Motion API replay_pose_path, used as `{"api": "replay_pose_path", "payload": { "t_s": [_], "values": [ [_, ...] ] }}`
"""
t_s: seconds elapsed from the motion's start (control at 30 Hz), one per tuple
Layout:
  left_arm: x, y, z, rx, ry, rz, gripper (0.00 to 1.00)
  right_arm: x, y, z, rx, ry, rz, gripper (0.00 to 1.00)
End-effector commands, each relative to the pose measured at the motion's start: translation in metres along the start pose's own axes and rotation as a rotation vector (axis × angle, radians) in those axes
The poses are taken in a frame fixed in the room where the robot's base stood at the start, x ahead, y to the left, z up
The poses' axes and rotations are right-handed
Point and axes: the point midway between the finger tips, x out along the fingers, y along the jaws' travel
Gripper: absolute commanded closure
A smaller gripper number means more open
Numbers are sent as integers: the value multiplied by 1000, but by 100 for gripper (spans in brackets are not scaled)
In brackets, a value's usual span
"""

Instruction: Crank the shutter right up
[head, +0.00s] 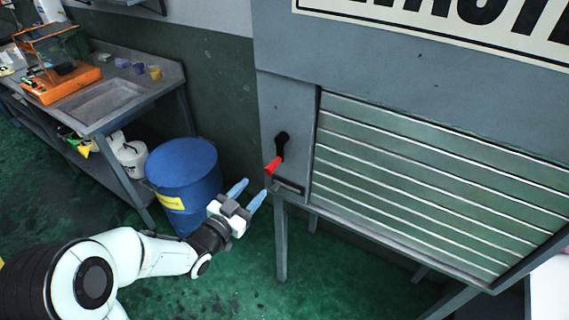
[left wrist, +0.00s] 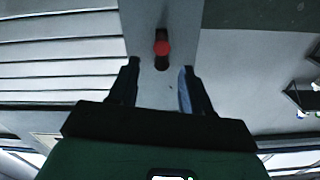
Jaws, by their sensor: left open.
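The slatted shutter (head: 420,180) fills the opening in the grey cabinet front, and its slats reach the bottom of the opening. The crank, a black arm with a red handle (head: 273,165), is on the cabinet's left post, the handle pointing down. In the left wrist view the red handle (left wrist: 162,48) shows end-on, ahead of and between the fingers. My left gripper (head: 249,190) is open and empty, just below and left of the handle, apart from it. It also shows in the left wrist view (left wrist: 158,92). My right gripper is not in view.
A blue barrel (head: 182,170) stands just behind and left of my left gripper. A workbench with a sink (head: 105,102) and an orange device (head: 62,85) is at the left. A small dark bar (head: 288,186) juts below the crank. Green floor lies open below.

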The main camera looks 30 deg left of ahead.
Motion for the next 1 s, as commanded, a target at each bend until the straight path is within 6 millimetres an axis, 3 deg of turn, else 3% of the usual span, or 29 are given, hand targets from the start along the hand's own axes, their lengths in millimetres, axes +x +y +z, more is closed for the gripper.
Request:
{"api": "replay_pose_path", "payload": {
  "t_s": [0.5,0.7,1.0],
  "values": [
    [101,-1,-1,-10,3,-2,52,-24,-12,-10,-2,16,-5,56],
    [118,-1,0,-7,2,-4,52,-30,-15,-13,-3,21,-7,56],
    [121,-1,1,-6,0,-4,52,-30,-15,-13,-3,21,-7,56]
  ]
}}
